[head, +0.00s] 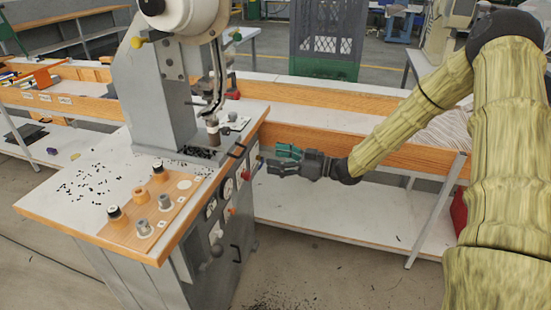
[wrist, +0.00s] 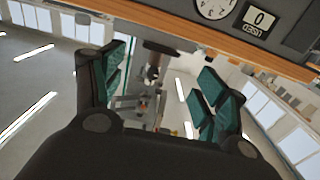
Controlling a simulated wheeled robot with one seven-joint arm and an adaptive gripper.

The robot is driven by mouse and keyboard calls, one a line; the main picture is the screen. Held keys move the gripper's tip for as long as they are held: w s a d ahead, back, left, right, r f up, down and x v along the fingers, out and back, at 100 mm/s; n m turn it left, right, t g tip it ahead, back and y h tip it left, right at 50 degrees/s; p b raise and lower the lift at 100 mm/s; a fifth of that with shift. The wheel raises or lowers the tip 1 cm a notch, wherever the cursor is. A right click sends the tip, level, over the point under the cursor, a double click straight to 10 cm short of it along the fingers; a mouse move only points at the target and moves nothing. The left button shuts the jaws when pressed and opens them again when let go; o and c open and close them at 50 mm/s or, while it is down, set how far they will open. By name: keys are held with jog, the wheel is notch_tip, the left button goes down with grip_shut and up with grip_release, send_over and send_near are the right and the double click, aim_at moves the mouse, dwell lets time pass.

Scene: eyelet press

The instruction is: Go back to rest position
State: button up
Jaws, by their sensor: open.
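My gripper (head: 284,160) is at the end of my arm, which comes in from the right in the head view. It is beside the right face of the eyelet press (head: 160,100), close to its front panel with dials and buttons. In the wrist view my gripper (wrist: 165,95) shows its green-padded fingers spread apart with nothing between them. The panel edge with a gauge (wrist: 214,6) and a small display (wrist: 258,20) runs along the top of that view. Whether the fingers touch the panel cannot be told.
The press table (head: 60,205) carries several small cylinders in a wooden holder (head: 150,215) and scattered dark eyelets (head: 85,185). A long wooden-edged bench (head: 330,140) with a lower shelf (head: 340,215) stands behind my gripper. A dark mesh crate (head: 328,35) stands farther back.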

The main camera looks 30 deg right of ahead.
jog(key=s+a+f+m+g+h+p, duration=0.1)
jog(key=s+a+f+m+g+h, duration=0.15)
jog(key=s+a+f, duration=0.4)
jog(key=s+a+f+m+g+h+p, duration=0.1)
jog(key=s+a+f+m+h, duration=0.15)
jog(key=f, duration=0.75)
jog(key=s+a+f+m+g+h+p, duration=0.1)
jog(key=s+a+f+m+h, duration=0.2)
jog(key=s+f, duration=0.4)
jog(key=s+f+m+g+h, duration=0.1)
jog(key=s+f+g, duration=0.3)
jog(key=s, duration=1)
jog(key=s+f+g+h+p, duration=0.1)
jog(key=s+f+g+h, duration=0.2)
jog(key=s, duration=1)
notch_tip(320, 180, down, 2)
jog(key=shift+s+a+f+m+g+h, duration=0.2)
jog(key=shift+s+a+m+g+h, duration=0.2)
jog(key=shift+h, duration=0.2)
